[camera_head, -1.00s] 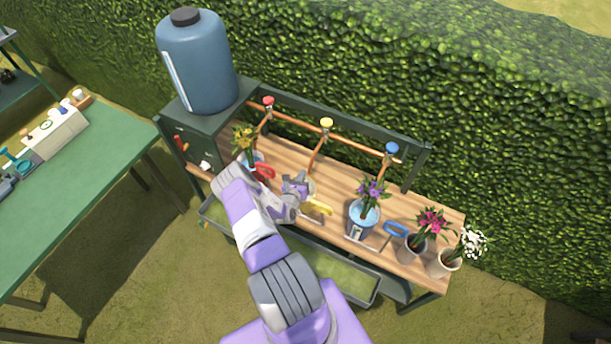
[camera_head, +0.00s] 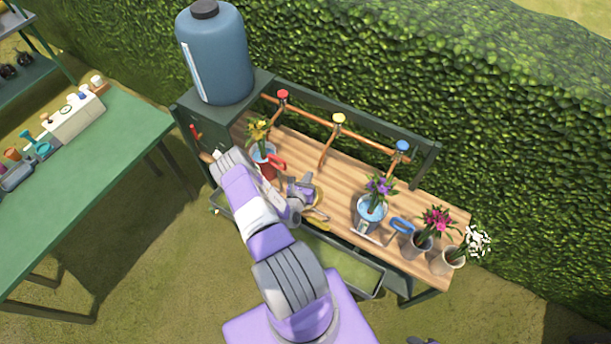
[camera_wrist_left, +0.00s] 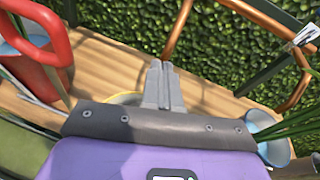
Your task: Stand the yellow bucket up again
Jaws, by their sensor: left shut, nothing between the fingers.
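The yellow bucket (camera_head: 321,226) is mostly hidden behind my left gripper in the head view; only thin yellow parts show. In the left wrist view a piece of its yellow rim (camera_wrist_left: 123,98) shows just behind the fingers. Too little shows to tell whether it is upright or tilted. My left gripper (camera_head: 304,181) is over the middle of the wooden bench, right at the bucket. Its fingers (camera_wrist_left: 162,66) are shut together with nothing between them. I cannot tell whether they touch the bucket.
A blue-handled bucket (camera_head: 370,212) with purple flowers stands to the right. Two flower pots (camera_head: 447,261) (camera_head: 417,246) are at the bench's right end. Copper taps (camera_head: 329,150) rise behind.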

